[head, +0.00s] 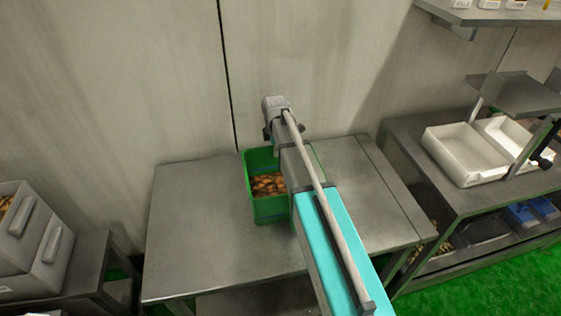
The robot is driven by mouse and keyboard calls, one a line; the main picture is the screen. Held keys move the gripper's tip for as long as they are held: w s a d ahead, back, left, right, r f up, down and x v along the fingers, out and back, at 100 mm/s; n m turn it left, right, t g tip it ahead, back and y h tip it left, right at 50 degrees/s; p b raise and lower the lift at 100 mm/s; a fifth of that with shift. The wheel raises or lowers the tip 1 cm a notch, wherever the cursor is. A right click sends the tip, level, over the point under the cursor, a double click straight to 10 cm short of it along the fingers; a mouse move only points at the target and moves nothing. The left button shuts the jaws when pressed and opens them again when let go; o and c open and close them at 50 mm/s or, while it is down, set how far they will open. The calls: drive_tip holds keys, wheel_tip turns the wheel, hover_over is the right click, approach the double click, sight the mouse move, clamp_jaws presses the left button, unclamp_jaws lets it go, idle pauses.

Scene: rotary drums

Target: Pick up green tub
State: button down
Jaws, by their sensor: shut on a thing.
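The green tub (269,210) is an open, upright rectangular bin at the middle of the steel table (195,220). Brown, rounded pieces (268,184) lie inside it. My arm reaches in from the lower right and covers the tub's right side. My gripper (275,147) is at the tub's back right, mostly hidden behind my arm links. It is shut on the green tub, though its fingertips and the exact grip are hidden. I cannot tell whether the tub's base touches the table.
A wall (110,80) stands close behind the table. Grey bins (32,240) are on a stand at the left. White trays (465,152) sit on a bench at the right, under a shelf (490,14). The table is bare left of the tub.

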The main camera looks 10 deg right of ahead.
drive_tip(key=shift+r, duration=0.15)
wheel_tip(320, 180, up, 3)
drive_tip(key=p, duration=0.3)
drive_tip(key=shift+r, duration=0.15)
drive_tip(key=s+r+p, duration=0.9)
drive_tip(key=s+p, duration=0.1)
drive_tip(key=s, duration=0.4)
drive_tip(key=shift+r, duration=0.2)
drive_tip(key=shift+a, duration=0.1)
drive_tip(key=shift+f, duration=0.1)
wheel_tip(320, 180, down, 2)
drive_tip(key=b, duration=0.2)
drive_tip(key=shift+f+b, duration=0.15)
drive_tip(key=shift+b, duration=0.15)
idle(0.7)
